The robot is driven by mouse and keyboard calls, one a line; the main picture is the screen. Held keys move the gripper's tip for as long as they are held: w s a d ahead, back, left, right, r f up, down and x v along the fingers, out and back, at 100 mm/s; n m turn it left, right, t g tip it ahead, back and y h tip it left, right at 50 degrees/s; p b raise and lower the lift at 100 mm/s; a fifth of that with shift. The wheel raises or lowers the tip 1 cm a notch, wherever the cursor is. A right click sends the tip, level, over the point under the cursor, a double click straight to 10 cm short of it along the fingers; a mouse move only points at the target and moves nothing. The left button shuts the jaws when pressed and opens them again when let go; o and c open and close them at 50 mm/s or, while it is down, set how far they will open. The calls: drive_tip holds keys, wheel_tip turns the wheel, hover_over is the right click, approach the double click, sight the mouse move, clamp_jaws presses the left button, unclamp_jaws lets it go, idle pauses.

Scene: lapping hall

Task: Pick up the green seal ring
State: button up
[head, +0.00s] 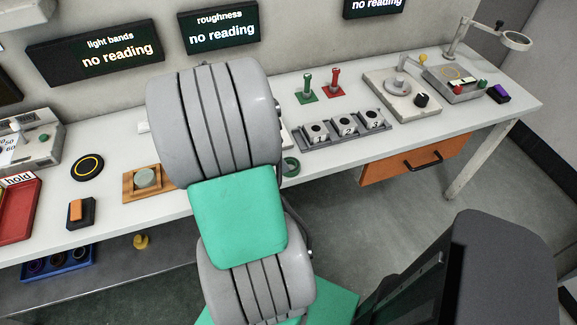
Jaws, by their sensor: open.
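The green seal ring (291,166) lies on the white bench top near its front edge, just right of my arm in the head view. Its left part is covered by my arm, so only part of the ring shows. My arm's large grey and teal links fill the middle of the view. My gripper does not show; I cannot tell how far it is from the ring.
A grey rack with numbered containers (346,140) stands right of the ring. Green (307,91) and red (334,84) handled stands are behind it. A lapping plate unit (401,94) is farther right. A wooden block fixture (146,182) and red tray (18,208) lie left.

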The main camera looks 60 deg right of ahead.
sight(294, 161)
drive_tip(key=x, duration=0.6)
drive_tip(key=shift+w+f+p, duration=0.2)
drive_tip(key=shift+p, duration=0.15)
drive_tip(key=shift+a, duration=0.1)
drive_tip(key=shift+c, duration=0.4)
drive_tip(key=c, duration=1.4)
